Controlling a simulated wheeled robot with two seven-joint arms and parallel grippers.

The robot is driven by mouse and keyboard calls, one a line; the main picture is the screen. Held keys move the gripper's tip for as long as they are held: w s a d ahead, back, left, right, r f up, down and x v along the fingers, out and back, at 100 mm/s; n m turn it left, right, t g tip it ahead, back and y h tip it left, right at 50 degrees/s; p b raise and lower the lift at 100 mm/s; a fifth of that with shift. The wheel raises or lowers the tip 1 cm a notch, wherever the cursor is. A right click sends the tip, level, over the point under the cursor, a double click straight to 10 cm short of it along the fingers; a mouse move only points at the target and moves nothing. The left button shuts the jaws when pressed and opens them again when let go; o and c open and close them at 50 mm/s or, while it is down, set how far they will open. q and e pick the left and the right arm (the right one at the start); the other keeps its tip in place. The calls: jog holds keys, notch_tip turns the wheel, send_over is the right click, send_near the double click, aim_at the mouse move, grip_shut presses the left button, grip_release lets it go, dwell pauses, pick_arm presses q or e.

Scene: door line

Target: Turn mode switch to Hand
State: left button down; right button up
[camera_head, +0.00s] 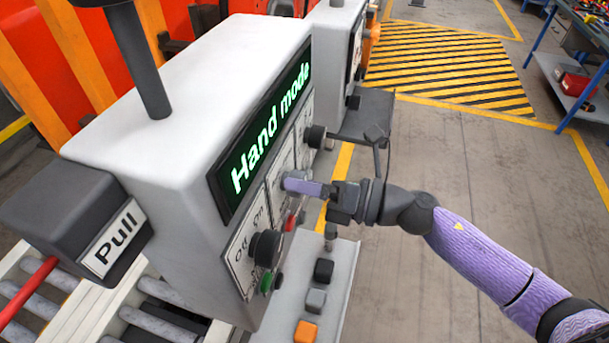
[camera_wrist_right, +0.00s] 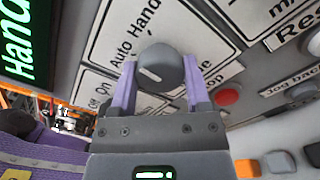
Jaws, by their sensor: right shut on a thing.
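The control box (camera_head: 170,120) has a green-lettered display (camera_head: 262,135) that reads "Hand mode". My right gripper (camera_head: 303,187) reaches the middle of its panel from the right. In the right wrist view, its two lilac fingers are shut on the sides of the mode switch (camera_wrist_right: 160,66), a dark grey round knob. The label plate (camera_wrist_right: 125,35) beside it reads "Auto" and "Hand". Fingers and knob cover part of the lettering. In the head view the gripper mostly hides the knob. My left gripper is not in view.
An Off/On knob (camera_head: 266,248) and a green button (camera_head: 266,283) are nearer on the panel; another black knob (camera_head: 315,136) is farther along. A red button (camera_wrist_right: 228,95) is close to the fingers. A ledge with several buttons (camera_head: 316,300) is below. Open floor (camera_head: 450,150) lies right.

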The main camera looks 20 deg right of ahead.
jog(key=m+p, duration=0.1)
jog(key=m, duration=0.2)
jog(key=shift+r+p, duration=0.1)
jog(key=shift+p, duration=0.25)
jog(key=shift+m+p, duration=0.65)
jog(key=shift+m, duration=1.05)
jog(key=o, duration=1.3)
jog(key=b+v, duration=0.2)
jog(key=v, duration=0.8)
jog(key=shift+b, duration=0.35)
